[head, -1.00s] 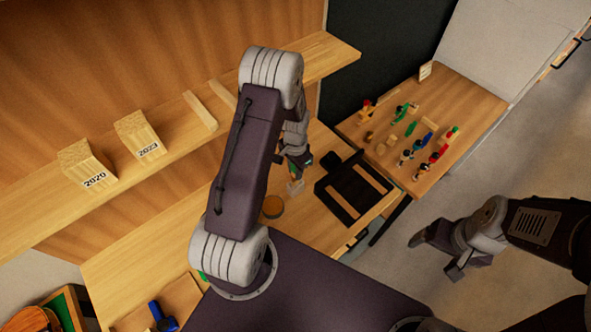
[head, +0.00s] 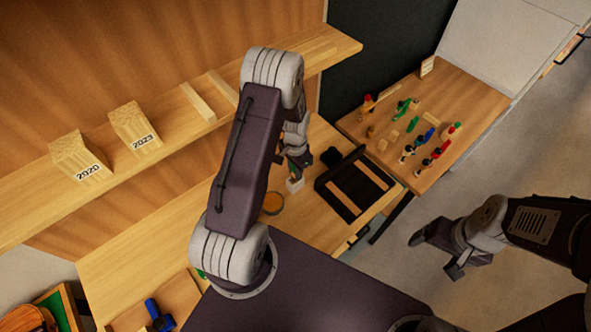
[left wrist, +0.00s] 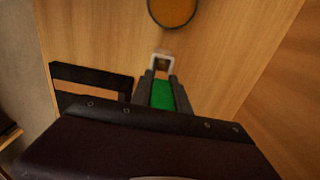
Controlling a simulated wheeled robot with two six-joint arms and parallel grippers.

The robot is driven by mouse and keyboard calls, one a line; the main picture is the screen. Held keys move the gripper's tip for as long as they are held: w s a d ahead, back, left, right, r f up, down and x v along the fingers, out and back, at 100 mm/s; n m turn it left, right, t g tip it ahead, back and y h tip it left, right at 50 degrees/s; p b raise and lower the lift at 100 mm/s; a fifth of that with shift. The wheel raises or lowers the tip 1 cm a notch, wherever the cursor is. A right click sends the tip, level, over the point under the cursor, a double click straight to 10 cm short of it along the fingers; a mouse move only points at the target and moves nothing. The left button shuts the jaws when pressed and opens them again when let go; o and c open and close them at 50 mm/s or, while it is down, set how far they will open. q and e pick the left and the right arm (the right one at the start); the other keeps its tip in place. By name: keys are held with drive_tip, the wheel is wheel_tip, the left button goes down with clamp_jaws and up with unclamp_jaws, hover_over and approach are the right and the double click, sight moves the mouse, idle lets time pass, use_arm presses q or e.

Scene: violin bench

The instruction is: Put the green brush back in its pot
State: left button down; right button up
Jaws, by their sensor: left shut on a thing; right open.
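My left gripper (head: 295,171) is shut on the green brush (left wrist: 163,95), whose green part shows between the two fingers in the left wrist view. My right gripper (head: 449,256) is open and empty, out over the floor at the right, away from the bench.
A black frame (head: 355,186) lies to the right. A side table (head: 462,92) holds several coloured pieces. A wooden shelf (head: 200,130) runs behind.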

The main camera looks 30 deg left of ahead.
use_arm(q)
drive_tip(key=shift+f+b, duration=0.65)
drive_tip(key=shift+f, duration=0.3)
drive_tip(key=c, duration=1.2)
unclamp_jaws()
drive_tip(key=shift+o, duration=0.2)
wheel_tip(320, 180, up, 9)
drive_tip(key=shift+r+b, duration=0.1)
drive_tip(key=shift+b, duration=0.75)
